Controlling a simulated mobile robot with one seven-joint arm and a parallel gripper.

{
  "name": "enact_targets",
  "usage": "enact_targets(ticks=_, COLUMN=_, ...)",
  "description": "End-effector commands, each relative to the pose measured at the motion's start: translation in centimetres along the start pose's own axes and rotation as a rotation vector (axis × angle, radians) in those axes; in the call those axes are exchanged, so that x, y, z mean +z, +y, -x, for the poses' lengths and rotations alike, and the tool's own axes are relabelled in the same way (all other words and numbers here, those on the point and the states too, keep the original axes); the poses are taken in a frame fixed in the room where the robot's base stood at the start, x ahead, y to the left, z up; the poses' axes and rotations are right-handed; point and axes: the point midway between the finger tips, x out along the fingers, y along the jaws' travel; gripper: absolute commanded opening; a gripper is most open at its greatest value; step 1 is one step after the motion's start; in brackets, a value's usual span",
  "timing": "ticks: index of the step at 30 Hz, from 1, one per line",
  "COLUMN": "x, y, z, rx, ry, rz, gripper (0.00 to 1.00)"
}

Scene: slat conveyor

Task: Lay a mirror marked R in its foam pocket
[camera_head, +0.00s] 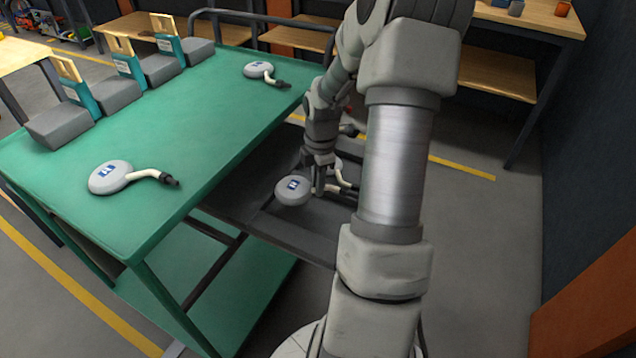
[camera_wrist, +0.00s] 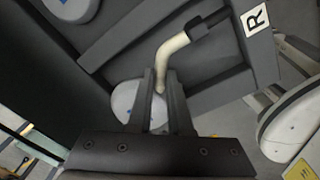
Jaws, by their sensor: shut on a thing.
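My gripper (camera_head: 319,188) is low over the dark foam tray (camera_head: 262,222), beside the green table. It is shut on the cream stem of a grey mirror (camera_head: 292,191). In the wrist view the stem (camera_wrist: 172,46) curves up to a black end, and the pale mirror head (camera_wrist: 126,100) is partly hidden by the fingers. The mirror's blue label is too small to read. I cannot tell whether the mirror touches the pocket floor.
Two more mirrors lie on the green table (camera_head: 200,130), one at the near left (camera_head: 110,178) and one at the far right (camera_head: 258,70). Grey blocks (camera_head: 60,124) with teal holders line its far-left edge. A wooden bench (camera_head: 525,18) stands at the back right.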

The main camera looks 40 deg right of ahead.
Motion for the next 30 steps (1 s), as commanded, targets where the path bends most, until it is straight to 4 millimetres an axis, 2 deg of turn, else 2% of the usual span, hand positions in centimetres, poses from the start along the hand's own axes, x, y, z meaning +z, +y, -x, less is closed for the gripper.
enact_targets(ticks=1, x=0.0, y=0.0, z=-1.1, rx=0.000, ry=0.000, rz=0.000, gripper=0.00)
enact_targets(ticks=3, x=0.1, y=-0.1, z=-1.8, rx=0.000, ry=0.000, rz=0.000, gripper=0.00)
enact_targets(ticks=15, x=0.1, y=-0.2, z=-5.1, rx=-0.001, ry=0.000, rz=0.000, gripper=0.00)
enact_targets(ticks=27, x=0.2, y=-0.2, z=-5.6, rx=0.001, ry=-0.001, rz=0.000, gripper=0.00)
enact_targets(ticks=28, x=0.2, y=-0.2, z=-5.6, rx=0.001, ry=-0.001, rz=0.000, gripper=0.21)
enact_targets(ticks=30, x=0.2, y=-0.2, z=-5.6, rx=0.001, ry=-0.001, rz=0.000, gripper=0.34)
